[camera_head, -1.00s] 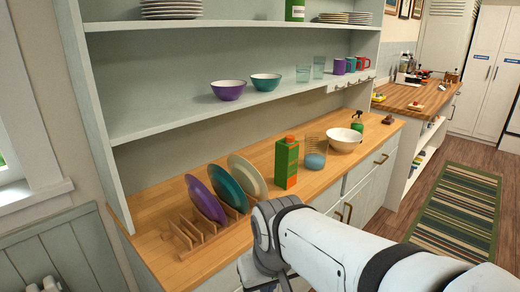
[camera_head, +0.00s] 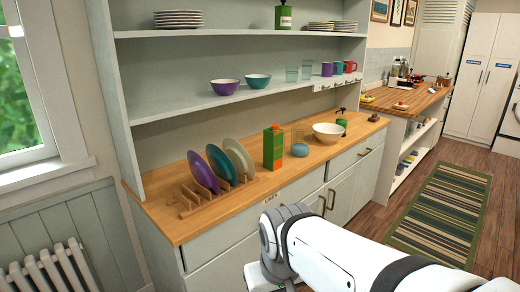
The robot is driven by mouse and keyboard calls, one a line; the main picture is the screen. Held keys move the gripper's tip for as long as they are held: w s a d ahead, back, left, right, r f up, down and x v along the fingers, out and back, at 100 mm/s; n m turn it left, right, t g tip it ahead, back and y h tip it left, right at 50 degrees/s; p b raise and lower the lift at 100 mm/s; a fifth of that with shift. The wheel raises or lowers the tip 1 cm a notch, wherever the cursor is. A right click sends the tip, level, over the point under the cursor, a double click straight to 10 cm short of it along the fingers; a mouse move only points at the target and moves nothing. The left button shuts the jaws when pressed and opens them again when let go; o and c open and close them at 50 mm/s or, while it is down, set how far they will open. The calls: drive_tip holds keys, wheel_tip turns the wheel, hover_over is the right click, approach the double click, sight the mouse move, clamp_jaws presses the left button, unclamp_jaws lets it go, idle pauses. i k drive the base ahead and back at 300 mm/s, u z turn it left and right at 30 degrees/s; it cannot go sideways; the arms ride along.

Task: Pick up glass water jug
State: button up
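A clear, ribbed glass vessel (camera_head: 300,143) with blue in its lower part, which looks like the glass water jug, stands on the wooden counter. It is just right of a green carton and left of a white bowl, and the carton may hide part of its left side. I cannot make out a handle. My arm reaches in from the lower right, and its wrist end is in front of the counter drawers, below and nearer than the jug. My gripper's fingers are out of view past the bottom edge.
On the wooden counter (camera_head: 190,226) are a plate rack (camera_head: 188,204) with several plates, a green carton (camera_head: 273,150), a white bowl (camera_head: 327,134) and a green bottle (camera_head: 341,123). A shelf (camera_head: 190,106) with bowls and cups overhangs the back. The front left counter is clear.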

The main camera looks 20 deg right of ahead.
sight(301, 134)
drive_tip(key=u, duration=0.15)
drive_tip(key=k, duration=0.25)
drive_tip(key=z, duration=1.4)
drive_tip(key=i, duration=1.75)
drive_tip(key=u, duration=1.95)
drive_tip(key=i, duration=0.5)
